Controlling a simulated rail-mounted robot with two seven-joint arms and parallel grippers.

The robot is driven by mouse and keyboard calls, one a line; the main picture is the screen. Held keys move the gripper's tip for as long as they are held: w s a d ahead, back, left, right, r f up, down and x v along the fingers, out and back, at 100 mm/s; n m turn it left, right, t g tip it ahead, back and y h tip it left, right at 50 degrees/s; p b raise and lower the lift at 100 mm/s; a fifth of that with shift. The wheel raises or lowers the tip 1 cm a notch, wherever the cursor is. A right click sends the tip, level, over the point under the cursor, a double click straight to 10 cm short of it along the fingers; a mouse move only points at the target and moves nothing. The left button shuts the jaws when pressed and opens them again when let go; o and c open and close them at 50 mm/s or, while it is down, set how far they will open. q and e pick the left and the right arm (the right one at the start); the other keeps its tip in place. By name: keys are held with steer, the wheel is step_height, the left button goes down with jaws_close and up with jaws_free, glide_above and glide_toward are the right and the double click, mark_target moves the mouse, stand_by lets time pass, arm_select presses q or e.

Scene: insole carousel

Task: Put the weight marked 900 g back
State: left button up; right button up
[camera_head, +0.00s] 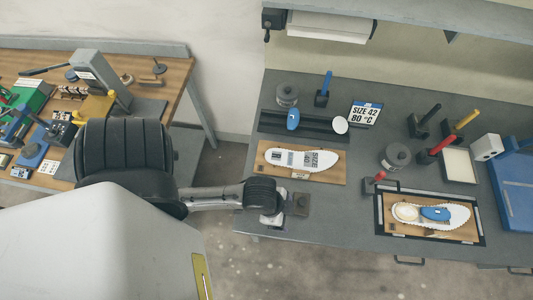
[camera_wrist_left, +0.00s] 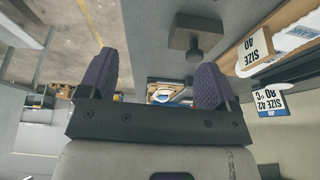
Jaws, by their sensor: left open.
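No marking of 900 g is legible in either view. A dark grey round weight (camera_head: 287,95) stands at the back left of the grey bench. A similar round weight (camera_head: 395,157) stands nearer its middle, behind the framed insole board. My left gripper (camera_head: 275,212) is over the bench's front left edge, beside a small dark square piece with a round knob (camera_head: 301,204). That knobbed piece also shows in the left wrist view (camera_wrist_left: 193,45), beyond my fingers. In that view my left gripper (camera_wrist_left: 155,82) is open, with nothing between its fingers. My right gripper is out of view.
A wooden board with a white insole (camera_head: 301,160) lies behind my left gripper. A SIZE 42, 80 °C sign (camera_head: 366,114) stands farther back. A framed board with an insole (camera_head: 432,214) lies right. Colored-handled tools and a blue tray (camera_head: 518,190) fill the right side.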

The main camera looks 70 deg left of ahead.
arm_select(q)
steer(key=s+a+n, duration=0.1)
steer(key=s, duration=0.1)
steer(key=s+a+f+n+y, duration=0.1)
steer(key=a+n, duration=0.1)
steer(key=shift+s+a+y, duration=0.25)
steer(key=shift+s+y, duration=0.05)
steer(key=shift+s, duration=0.05)
step_height(320, 180, up, 21)
steer(key=p, duration=2.1)
